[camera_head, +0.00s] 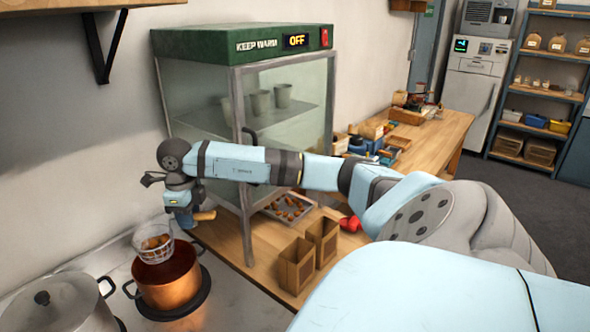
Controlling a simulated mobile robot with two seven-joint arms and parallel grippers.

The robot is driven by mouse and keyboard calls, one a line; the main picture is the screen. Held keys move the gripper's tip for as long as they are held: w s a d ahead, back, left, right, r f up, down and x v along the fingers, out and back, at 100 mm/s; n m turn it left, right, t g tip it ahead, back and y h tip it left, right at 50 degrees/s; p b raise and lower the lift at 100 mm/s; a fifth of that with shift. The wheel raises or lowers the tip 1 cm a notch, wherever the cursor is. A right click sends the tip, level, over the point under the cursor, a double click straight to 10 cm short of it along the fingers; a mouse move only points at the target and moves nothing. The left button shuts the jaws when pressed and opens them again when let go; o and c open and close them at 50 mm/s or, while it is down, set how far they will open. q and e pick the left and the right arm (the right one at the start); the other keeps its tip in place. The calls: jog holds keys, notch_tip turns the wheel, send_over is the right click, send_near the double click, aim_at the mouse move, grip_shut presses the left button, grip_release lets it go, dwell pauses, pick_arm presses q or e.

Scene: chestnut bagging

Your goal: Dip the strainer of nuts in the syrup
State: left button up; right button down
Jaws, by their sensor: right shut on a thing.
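The strainer (153,253) is a small wire basket with brown nuts (155,241) in it. It is over the copper pot (168,293), with its bottom close to the rim; I cannot tell if it touches the syrup. The dark red syrup (183,263) shows inside the pot. My right gripper (184,217) is shut on the strainer, beside and just above the pot. A wooden handle end (204,215) sticks out to the right of the gripper. The fingers are mostly hidden. My left gripper is not in view.
A lidded steel pot (60,306) stands left of the copper pot on the stove. A glass warming cabinet (244,110) reading OFF stands behind my right arm. A tray of nuts (288,208) and two brown paper bags (308,256) are on the wooden counter (225,240).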

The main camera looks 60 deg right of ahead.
jog(key=shift+r, duration=0.15)
jog(key=shift+r+p, duration=1.15)
jog(key=shift+r, duration=0.8)
